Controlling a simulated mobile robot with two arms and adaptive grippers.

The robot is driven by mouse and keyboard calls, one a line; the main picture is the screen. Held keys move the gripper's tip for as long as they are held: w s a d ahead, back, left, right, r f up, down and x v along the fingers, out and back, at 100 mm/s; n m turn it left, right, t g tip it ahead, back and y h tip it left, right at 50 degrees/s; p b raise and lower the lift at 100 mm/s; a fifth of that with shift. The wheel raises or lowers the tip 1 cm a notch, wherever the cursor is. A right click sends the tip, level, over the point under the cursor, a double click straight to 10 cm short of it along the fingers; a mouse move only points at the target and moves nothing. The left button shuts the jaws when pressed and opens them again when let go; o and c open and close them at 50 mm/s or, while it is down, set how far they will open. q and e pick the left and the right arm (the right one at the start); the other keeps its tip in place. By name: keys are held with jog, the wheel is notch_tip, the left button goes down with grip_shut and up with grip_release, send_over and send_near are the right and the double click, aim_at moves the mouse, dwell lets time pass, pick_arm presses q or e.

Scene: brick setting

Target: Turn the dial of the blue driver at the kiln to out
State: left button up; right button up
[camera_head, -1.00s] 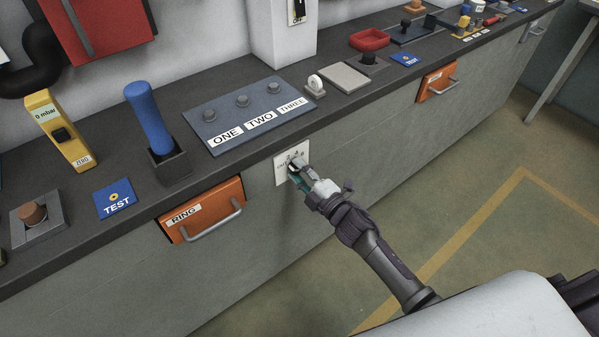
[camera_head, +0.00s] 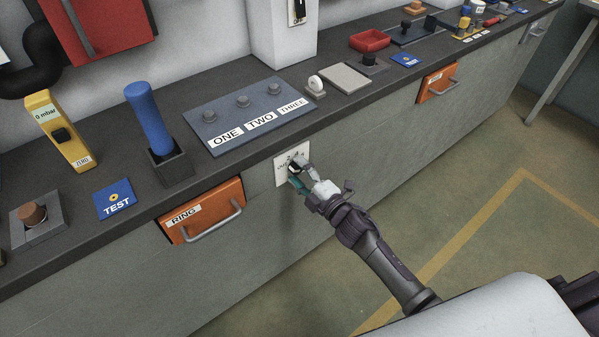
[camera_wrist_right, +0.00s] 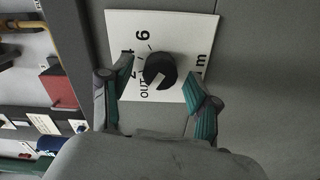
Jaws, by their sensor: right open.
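A black round dial (camera_wrist_right: 160,70) sits on a white plate (camera_wrist_right: 185,25) marked with numbers and OUT. In the head view the plate (camera_head: 281,173) is on the grey bench front, partly hidden by my right gripper (camera_head: 300,176). My right gripper (camera_wrist_right: 163,92) is open, its green-padded fingers on either side of the dial with gaps between. A blue handle (camera_head: 149,118) stands upright in a dark block on the bench; I cannot tell whether it is the blue driver. My left gripper is not in view.
An orange drawer (camera_head: 204,210) labelled RING, with a protruding handle, is left of the plate. A panel (camera_head: 215,105) labelled ONE, TWO, THREE lies on the bench above. The floor in front is clear.

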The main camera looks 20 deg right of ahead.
jog(key=shift+s+d, duration=0.1)
jog(key=shift+s, duration=0.15)
jog(key=v, duration=1.1)
jog(key=shift+s, duration=0.25)
